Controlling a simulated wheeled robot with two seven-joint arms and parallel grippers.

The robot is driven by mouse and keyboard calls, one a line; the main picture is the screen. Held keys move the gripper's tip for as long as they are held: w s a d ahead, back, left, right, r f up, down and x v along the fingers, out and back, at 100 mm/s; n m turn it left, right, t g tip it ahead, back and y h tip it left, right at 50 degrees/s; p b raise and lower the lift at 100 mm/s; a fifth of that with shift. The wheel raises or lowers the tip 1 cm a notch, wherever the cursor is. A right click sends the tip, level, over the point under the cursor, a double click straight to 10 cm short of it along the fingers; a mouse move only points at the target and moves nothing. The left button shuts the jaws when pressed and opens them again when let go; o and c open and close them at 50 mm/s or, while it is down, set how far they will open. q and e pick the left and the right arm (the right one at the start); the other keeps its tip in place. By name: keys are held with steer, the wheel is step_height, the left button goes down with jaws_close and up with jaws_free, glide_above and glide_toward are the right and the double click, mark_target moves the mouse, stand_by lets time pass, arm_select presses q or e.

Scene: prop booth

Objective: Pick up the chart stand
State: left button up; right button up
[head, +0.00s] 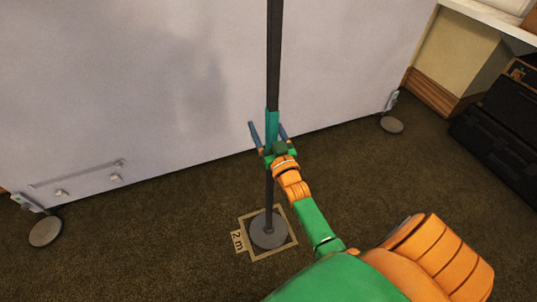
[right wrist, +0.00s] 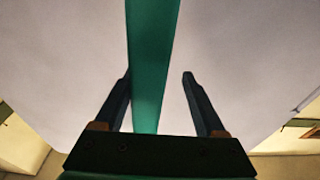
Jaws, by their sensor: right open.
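The chart stand is a dark upright pole (head: 274,55) with a teal grip section (head: 271,122) and a round grey base (head: 268,230). The base rests inside a square floor marking labelled "2 m". My right gripper (head: 268,130) is at the teal section, with its two fingers on either side of the pole. In the right wrist view the gripper (right wrist: 157,100) is open. The teal section (right wrist: 150,70) passes between the fingers, close to the left finger and with a gap to the right one. My left gripper is not in view.
A large white panel (head: 150,80) stands behind the pole on feet with round grey pads (head: 45,231), (head: 391,125). Black cases (head: 500,115) sit at the right under a white surface. Brown carpet around the base is clear.

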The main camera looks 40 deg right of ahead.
steer(key=shift+d, duration=0.15)
steer(key=shift+c, duration=0.7)
jaws_close()
stand_by(0.4)
steer(key=shift+w, duration=0.15)
